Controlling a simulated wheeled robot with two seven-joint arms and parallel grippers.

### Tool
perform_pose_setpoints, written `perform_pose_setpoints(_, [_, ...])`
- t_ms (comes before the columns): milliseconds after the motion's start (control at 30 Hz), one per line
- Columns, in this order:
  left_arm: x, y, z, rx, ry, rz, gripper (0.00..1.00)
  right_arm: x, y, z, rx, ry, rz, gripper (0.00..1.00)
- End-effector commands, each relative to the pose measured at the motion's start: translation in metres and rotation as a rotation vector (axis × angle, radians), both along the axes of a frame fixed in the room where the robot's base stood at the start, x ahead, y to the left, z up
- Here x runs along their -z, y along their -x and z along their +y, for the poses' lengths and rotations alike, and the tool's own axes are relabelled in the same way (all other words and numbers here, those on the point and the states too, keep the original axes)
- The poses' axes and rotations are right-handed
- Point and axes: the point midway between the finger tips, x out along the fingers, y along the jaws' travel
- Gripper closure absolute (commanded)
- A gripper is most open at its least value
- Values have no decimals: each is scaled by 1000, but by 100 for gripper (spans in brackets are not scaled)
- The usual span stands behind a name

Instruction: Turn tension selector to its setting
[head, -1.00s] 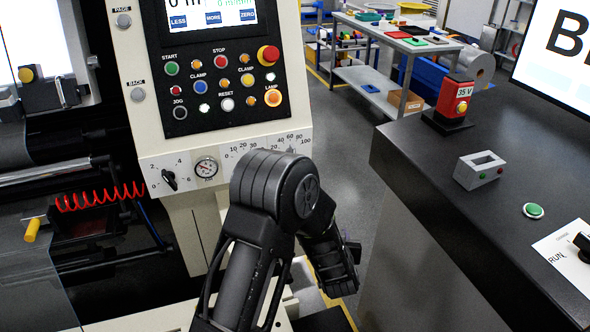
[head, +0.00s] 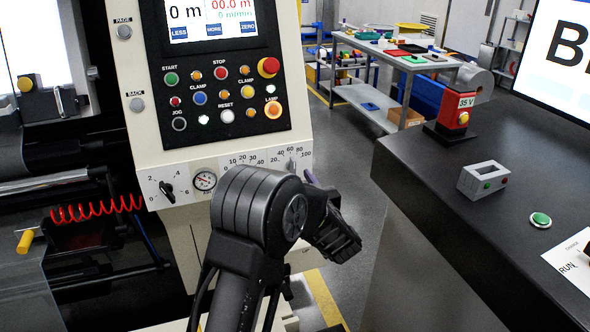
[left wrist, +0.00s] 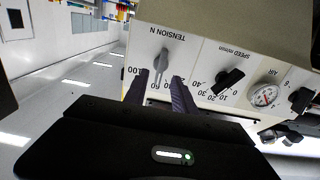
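The tension selector is a grey pointer knob (left wrist: 161,62) under the label "TENSION N" in the left wrist view, which shows the panel upside down. In the head view only a small grey part of the selector (head: 292,164) shows near the 60 mark, above my arm. My left gripper (left wrist: 160,79) is open, with its two dark fingers on either side of the selector's lower part in that picture. Gaps show beside the knob; whether the fingers reach around it in depth I cannot tell. In the head view my left gripper (head: 312,180) is mostly behind my wrist. My right gripper is out of view.
A black speed knob (left wrist: 228,80) and an air gauge (left wrist: 264,96) sit beside the selector on the panel. Buttons (head: 223,90) fill the panel above. A dark counter (head: 480,190) with a grey switch box (head: 482,180) stands at the right; open floor lies between.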

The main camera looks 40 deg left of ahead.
Motion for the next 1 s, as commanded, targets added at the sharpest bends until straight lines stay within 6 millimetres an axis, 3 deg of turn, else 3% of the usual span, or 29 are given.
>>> perform_pose_setpoints(300, [0,-24,36,-1,-1,2,68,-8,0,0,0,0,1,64])
perform_pose_setpoints(633, [0,-27,39,1,-1,1,68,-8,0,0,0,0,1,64])
perform_pose_setpoints(1000, [0,-27,38,1,0,1,98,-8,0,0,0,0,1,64])
